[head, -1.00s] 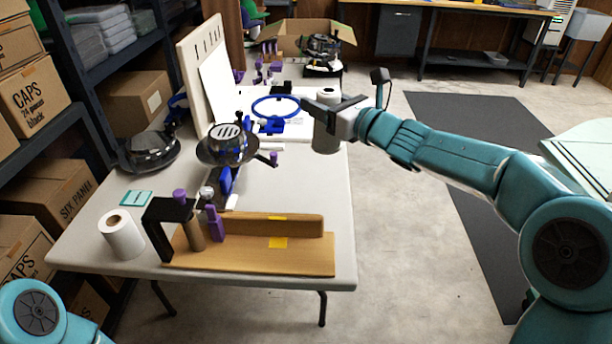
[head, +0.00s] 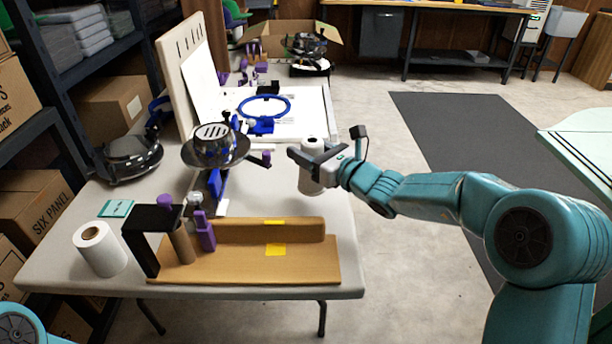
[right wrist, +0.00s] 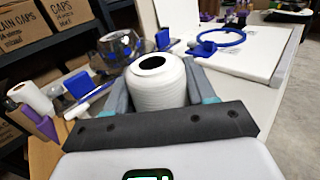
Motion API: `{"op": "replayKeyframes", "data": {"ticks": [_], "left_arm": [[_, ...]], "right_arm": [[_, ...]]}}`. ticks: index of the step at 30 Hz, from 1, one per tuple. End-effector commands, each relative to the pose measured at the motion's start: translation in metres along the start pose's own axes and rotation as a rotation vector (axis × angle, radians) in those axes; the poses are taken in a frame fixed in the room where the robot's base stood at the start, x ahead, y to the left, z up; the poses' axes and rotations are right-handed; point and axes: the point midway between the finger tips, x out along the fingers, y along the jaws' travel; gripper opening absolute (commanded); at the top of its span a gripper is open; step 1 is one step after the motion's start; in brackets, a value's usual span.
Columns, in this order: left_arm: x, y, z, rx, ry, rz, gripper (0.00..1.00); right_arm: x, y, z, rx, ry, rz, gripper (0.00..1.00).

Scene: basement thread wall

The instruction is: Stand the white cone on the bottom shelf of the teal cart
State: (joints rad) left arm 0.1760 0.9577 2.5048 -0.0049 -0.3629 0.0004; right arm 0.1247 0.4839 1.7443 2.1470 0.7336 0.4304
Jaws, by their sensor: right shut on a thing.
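My right gripper (head: 318,152) is shut on the white cone (head: 311,182), a spool of white thread with a dark hole in its top. It holds the cone roughly upright by the table's right edge; whether the cone touches the table I cannot tell. In the right wrist view the cone (right wrist: 158,82) sits between the two fingers of the gripper (right wrist: 160,95). A pale mint top (head: 585,148) at the right edge seems to be the teal cart; its bottom shelf is out of view. My left gripper is not in view.
The grey table (head: 75,255) holds a wooden stand (head: 220,268), another white roll (head: 100,250), a metal-domed device (head: 214,148) and a blue hoop (head: 264,107). A dark floor mat (head: 470,135) lies between table and cart. The floor there is clear.

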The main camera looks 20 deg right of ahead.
Motion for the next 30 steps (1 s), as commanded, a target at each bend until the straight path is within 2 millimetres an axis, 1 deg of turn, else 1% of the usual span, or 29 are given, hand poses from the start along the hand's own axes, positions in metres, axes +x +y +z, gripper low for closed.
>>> {"op": "replayKeyframes", "data": {"ticks": [2,7,10,12,19,23,24,25,26,30], "left_arm": [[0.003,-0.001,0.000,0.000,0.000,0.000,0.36],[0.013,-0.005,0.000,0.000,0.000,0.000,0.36],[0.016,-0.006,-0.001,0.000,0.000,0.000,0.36],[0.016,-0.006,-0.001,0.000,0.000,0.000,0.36],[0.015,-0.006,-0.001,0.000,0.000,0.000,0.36],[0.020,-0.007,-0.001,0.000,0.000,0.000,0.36],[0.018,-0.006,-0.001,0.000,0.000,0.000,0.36],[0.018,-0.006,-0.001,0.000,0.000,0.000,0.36],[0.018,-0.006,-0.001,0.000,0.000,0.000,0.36],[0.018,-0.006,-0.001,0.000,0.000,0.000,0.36]], "right_arm": [[0.001,0.000,-0.008,0.001,0.000,0.000,0.20],[0.003,0.000,-0.042,0.002,0.002,0.000,0.20],[0.004,0.000,-0.055,0.001,0.000,0.001,0.20],[0.004,0.000,-0.059,0.000,0.000,0.001,0.20],[0.004,0.000,-0.058,0.000,-0.001,0.000,0.20],[0.005,0.000,-0.062,0.000,-0.001,0.000,0.20],[0.004,0.000,-0.061,0.000,0.000,0.001,0.68],[0.004,0.000,-0.061,0.000,0.000,0.001,0.77],[0.004,0.000,-0.061,0.000,0.000,0.001,0.80],[0.004,0.000,-0.061,0.000,0.000,0.000,0.80]]}}
